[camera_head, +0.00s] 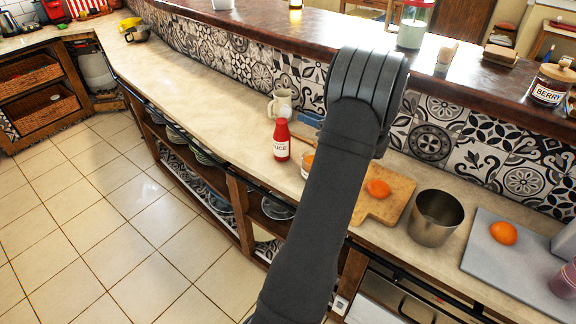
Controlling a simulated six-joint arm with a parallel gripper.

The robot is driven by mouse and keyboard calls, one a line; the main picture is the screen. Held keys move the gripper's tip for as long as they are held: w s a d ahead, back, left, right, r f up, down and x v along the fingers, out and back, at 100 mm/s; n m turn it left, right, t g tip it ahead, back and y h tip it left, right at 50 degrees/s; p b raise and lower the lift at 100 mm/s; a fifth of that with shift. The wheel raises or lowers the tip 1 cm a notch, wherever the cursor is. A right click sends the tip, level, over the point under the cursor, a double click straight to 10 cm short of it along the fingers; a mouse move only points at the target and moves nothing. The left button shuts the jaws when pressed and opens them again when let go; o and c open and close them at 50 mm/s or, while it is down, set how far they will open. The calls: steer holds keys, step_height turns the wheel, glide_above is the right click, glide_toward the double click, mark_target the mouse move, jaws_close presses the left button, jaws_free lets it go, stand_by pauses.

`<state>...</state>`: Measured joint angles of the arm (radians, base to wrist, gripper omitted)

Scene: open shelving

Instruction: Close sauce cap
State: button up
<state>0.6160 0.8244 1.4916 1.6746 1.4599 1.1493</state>
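A red sauce bottle (281,146) with a white label stands upright on the pale counter, left of my arm. Its narrow top is red; it is too small to tell whether the cap is open or shut. My dark grey arm rises from the bottom of the view and bends at a large rounded joint above the counter, right of the bottle. My gripper is not visible; the arm's far end is hidden behind that joint. No part of my arm visibly touches the bottle.
A cream mug (281,105) stands behind the bottle. A wooden board (394,200) with an orange fruit (378,188), a metal pot (434,218) and a grey board (488,262) stand right. The tiled wall and raised ledge border the back.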

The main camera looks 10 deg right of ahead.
steer(key=v, duration=0.9)
steer(key=s+a+r+n+g+h, duration=0.2)
steer(key=s+a+n+g, duration=0.2)
steer(key=s+a+n, duration=0.2)
steer(key=s+a+r+n+g+h, duration=0.2)
steer(key=s+a+n, duration=0.4)
steer(key=s+a, duration=0.4)
steer(key=shift+s+a+n+g+h, duration=0.3)
steer(key=shift+s+n+g+h, duration=0.1)
steer(key=shift+s+g+h, duration=0.5)
steer(key=shift+r, duration=0.1)
steer(key=m+t+y, duration=0.6)
steer(key=m+t, duration=0.2)
steer(key=m, duration=0.1)
glide_toward(282, 109)
steer(key=x, duration=1)
steer(key=shift+w+f, duration=0.25)
steer(key=shift+w, duration=0.15)
